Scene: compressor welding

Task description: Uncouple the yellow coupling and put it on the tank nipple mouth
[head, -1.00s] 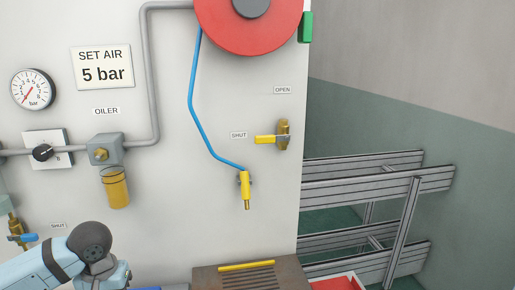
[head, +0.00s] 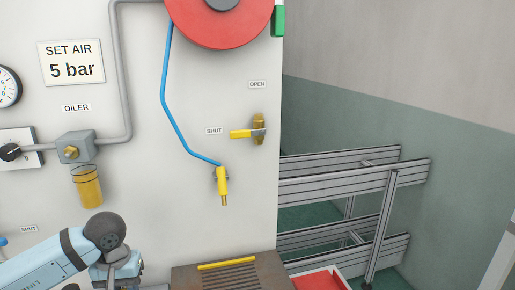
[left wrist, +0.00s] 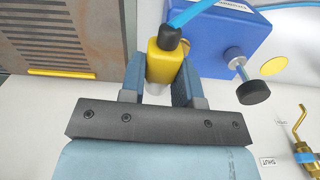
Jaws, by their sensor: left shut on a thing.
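In the left wrist view my left gripper (left wrist: 160,75) is shut on a yellow coupling (left wrist: 161,65). This coupling has a dark collar and a blue hose at its far end, and a silvery part shows at its near end. Another yellow coupling (head: 222,181) hangs on the wall panel in the head view, at the end of a blue hose (head: 165,90) from the red reel (head: 222,22). My left arm comes in at the lower left of the head view, with its fingers below the picture. The tank nipple mouth cannot be made out. My right gripper is not in view.
A blue body (left wrist: 222,40) with a black knob (left wrist: 253,92) lies close beyond the held coupling. A brass valve (left wrist: 303,130) is at the right. The slatted bench (head: 228,275), a red tray (head: 322,281) and grey rails (head: 340,175) are low in the head view.

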